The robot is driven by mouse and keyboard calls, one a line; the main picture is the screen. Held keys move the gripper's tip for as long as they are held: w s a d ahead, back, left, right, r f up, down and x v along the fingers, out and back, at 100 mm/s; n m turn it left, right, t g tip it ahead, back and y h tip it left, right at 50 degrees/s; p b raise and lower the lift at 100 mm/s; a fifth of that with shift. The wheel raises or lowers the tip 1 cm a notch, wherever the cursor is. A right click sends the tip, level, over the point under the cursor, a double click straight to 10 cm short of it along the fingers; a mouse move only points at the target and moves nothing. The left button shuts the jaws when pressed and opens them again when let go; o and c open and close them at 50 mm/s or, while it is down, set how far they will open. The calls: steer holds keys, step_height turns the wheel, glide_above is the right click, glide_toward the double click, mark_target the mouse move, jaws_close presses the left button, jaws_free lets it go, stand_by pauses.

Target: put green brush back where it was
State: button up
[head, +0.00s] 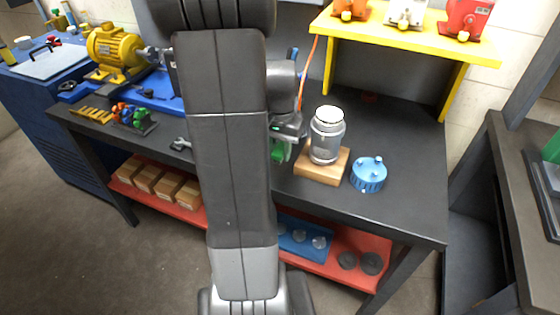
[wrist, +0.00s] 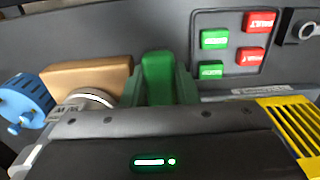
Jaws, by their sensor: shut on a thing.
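The green brush (wrist: 158,75) shows in the wrist view, upright between the jaws. In the head view part of a green thing (head: 279,152) shows just below my gripper (head: 290,130), beside my arm. My gripper is shut on the green brush, over the dark workbench and left of the wooden block (head: 322,167). My arm hides much of the middle of the bench. I cannot tell whether the brush touches the bench.
A silver canister (head: 327,138) stands on the wooden block, with a blue cap (head: 368,176) to its right. A yellow shelf (head: 412,38) stands behind. Red and green tags (wrist: 238,43) lie beyond the brush. The bench's right end is clear.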

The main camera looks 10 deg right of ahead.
mark_target(280, 170)
steer(key=shift+f, duration=2.3)
steer(key=shift+f, duration=0.2)
steer(key=o, duration=0.8)
steer(key=shift+c, duration=0.2)
steer(key=shift+r, duration=0.15)
step_height(280, 170, up, 12)
steer(key=shift+r, duration=0.1)
